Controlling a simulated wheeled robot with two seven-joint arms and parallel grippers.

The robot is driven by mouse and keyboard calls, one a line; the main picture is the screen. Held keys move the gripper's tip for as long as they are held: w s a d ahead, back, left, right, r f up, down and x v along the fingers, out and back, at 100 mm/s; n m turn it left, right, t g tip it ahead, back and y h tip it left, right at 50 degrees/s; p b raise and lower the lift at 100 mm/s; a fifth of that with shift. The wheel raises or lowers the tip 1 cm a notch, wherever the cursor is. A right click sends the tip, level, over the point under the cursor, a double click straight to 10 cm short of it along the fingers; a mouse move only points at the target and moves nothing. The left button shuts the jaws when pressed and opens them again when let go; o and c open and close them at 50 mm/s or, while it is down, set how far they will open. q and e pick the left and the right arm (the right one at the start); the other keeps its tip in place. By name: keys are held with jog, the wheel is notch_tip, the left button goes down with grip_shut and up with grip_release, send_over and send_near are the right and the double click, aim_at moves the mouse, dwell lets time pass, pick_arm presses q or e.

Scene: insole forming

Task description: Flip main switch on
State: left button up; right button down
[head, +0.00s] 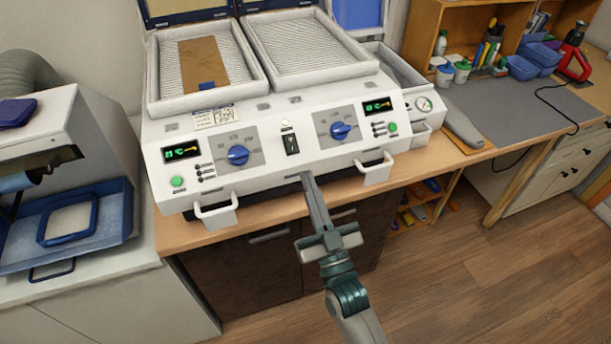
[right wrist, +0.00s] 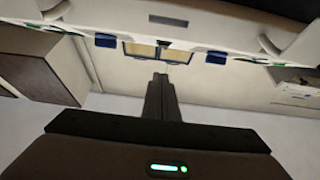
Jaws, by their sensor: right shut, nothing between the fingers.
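The main switch (head: 291,144) is a black rocker in the middle of the white forming machine's front panel (head: 265,165). A small pale lamp (head: 285,124) sits just above it. My right gripper (head: 306,177) is shut and empty. Its fingertips are at the panel's lower edge, below and slightly right of the switch, and look apart from it. In the right wrist view the closed fingers (right wrist: 160,80) point toward the machine; the switch cannot be made out there. Both green displays (head: 181,151) (head: 378,106) are lit. My left gripper is not in view.
Blue knobs (head: 238,155) (head: 340,131) flank the switch. White handles (head: 216,211) (head: 373,170) stick out of the front on both sides of my right arm. A brown insole sheet (head: 204,65) lies on the left bed. Open floor is at the lower right.

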jog(key=shift+f+b+v, duration=0.25)
jog(key=shift+b+v, duration=0.55)
jog(key=shift+v, duration=1.4)
jog(key=shift+w, duration=0.1)
jog(key=shift+f, duration=0.1)
